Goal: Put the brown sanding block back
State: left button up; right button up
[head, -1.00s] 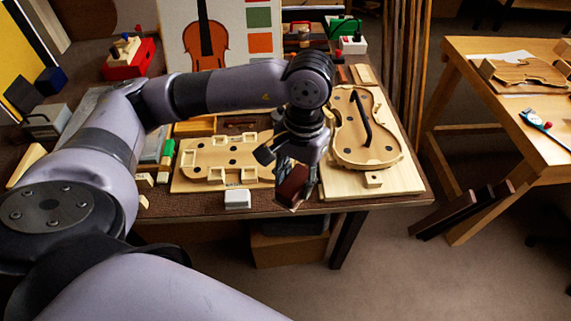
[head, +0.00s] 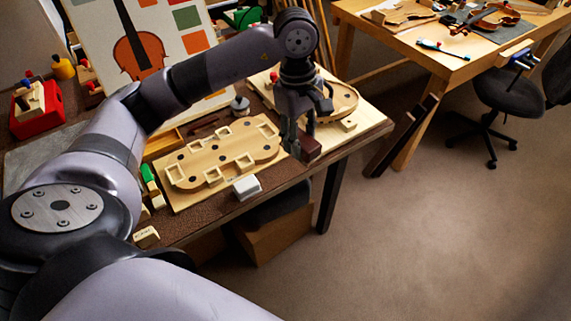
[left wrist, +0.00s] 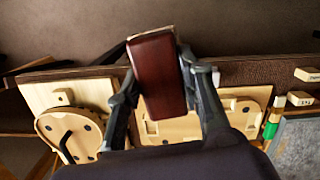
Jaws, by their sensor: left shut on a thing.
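My left gripper (head: 300,122) is shut on the brown sanding block (head: 307,150). In the head view the block hangs below the fingers, near the front edge of the bench, and the fingers hide part of it. In the left wrist view the block (left wrist: 158,75) is a dark reddish-brown bar, held slightly tilted between the two fingers (left wrist: 160,95). It looks raised above the bench. My right gripper is not in view.
The bench (head: 225,209) holds a wooden form board with block slots (head: 225,160) and a white block (head: 247,187). A violin body (head: 342,98) lies on a board at the right. A second table (head: 440,62) and a chair (head: 510,92) stand beyond.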

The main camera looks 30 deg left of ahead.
pick_arm(q)
jog(key=w+a+n+t+b, duration=0.15)
jog(key=w+a+n, duration=0.3)
jog(key=n, duration=1.15)
send_over(287, 170)
jog(key=shift+y, duration=0.4)
notch_tip(287, 170, down, 15)
jog(key=shift+s+a, duration=0.1)
jog(key=shift+s, duration=0.05)
notch_tip(287, 170, down, 5)
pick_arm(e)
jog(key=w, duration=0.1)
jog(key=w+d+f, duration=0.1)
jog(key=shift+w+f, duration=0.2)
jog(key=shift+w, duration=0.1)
pick_arm(q)
jog(key=shift+f, duration=0.2)
jog(key=o, duration=1.1)
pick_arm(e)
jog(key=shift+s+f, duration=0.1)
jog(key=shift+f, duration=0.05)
